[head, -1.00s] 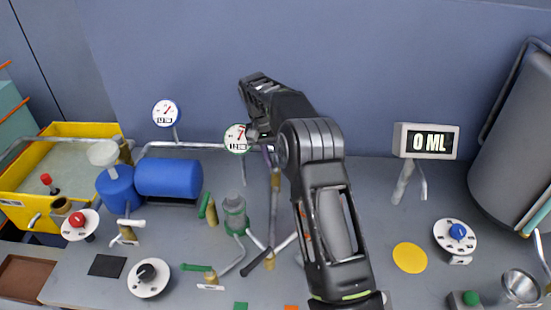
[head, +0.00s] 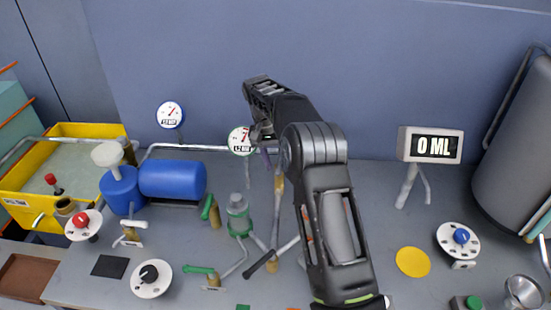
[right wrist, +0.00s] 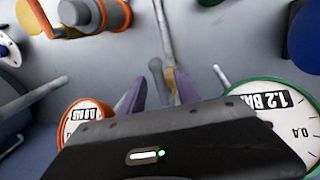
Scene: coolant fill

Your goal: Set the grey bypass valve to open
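In the right wrist view, a grey lever (right wrist: 157,75), which looks like the grey bypass valve's handle, stands beside a brass fitting (right wrist: 172,82) on a pipe. My right gripper (right wrist: 160,93) is open, its two purple-grey fingertips apart on either side of the lever's near end. I cannot tell whether they touch it. In the head view the right gripper (head: 265,145) is high over the back pipes, above the brass pipe section (head: 279,185); its own arm hides part of that area, and the lever cannot be made out there. My left gripper is not in view.
The green-rimmed gauge (head: 241,140) is close beside the right gripper; an orange-rimmed gauge (right wrist: 85,120) shows in the wrist view. A black-handled lever (head: 259,262) and green-handled valves (head: 198,269) stand in front.

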